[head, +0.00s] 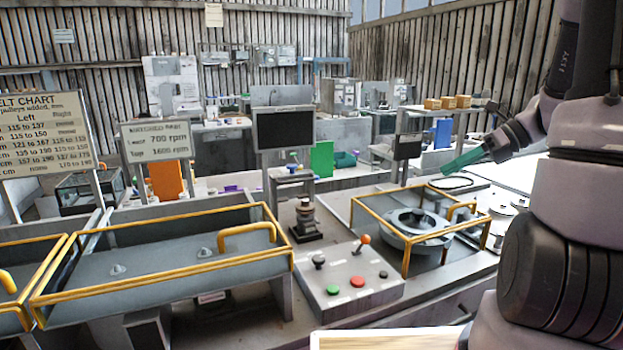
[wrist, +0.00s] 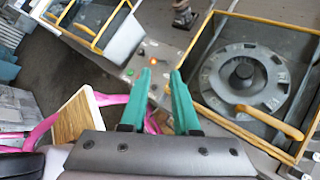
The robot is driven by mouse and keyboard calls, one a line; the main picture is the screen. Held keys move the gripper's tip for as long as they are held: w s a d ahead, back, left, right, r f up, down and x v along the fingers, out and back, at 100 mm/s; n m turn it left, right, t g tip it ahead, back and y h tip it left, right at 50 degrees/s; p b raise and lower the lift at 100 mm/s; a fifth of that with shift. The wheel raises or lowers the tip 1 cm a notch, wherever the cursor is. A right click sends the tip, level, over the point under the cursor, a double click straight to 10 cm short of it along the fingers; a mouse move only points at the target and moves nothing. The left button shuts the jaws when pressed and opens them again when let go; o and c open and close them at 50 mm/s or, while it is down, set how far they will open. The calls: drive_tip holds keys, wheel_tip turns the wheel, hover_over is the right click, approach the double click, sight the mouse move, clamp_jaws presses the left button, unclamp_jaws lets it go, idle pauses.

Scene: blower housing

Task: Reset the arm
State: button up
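My arm (head: 590,190) rises along the right side of the head view, bent at the elbow, with its forearm reaching down to the left. My gripper (head: 462,161) has green fingers and hangs in the air above the far side of the bench, left of the arm. In the wrist view the two fingers of the gripper (wrist: 160,78) stand apart with nothing held between them. Behind the fingertips lies the control panel with its small coloured buttons (wrist: 141,54). The fingers touch nothing that I can see.
A yellow-framed housing (head: 410,222) with a round ring stands below the gripper. The control panel (head: 350,285) has levers and buttons. A long yellow-railed tray (head: 165,273) is at left, a dark screen (head: 283,128) behind. A wooden-topped, pink-framed item (wrist: 75,118) is near the wrist.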

drive_tip(key=s+a+r+n+t+h, duration=0.2)
drive_tip(key=s+a+r+n+h, duration=0.2)
drive_tip(key=n, duration=0.7)
drive_tip(key=s+a+r+n+t+h, duration=0.2)
drive_tip(key=s+a+r+n+h, duration=0.2)
drive_tip(key=s+r+n, duration=0.5)
drive_tip(key=shift+a+r+n+h, duration=0.15)
drive_tip(key=shift+r+n+h, duration=0.15)
drive_tip(key=shift+n, duration=1.5)
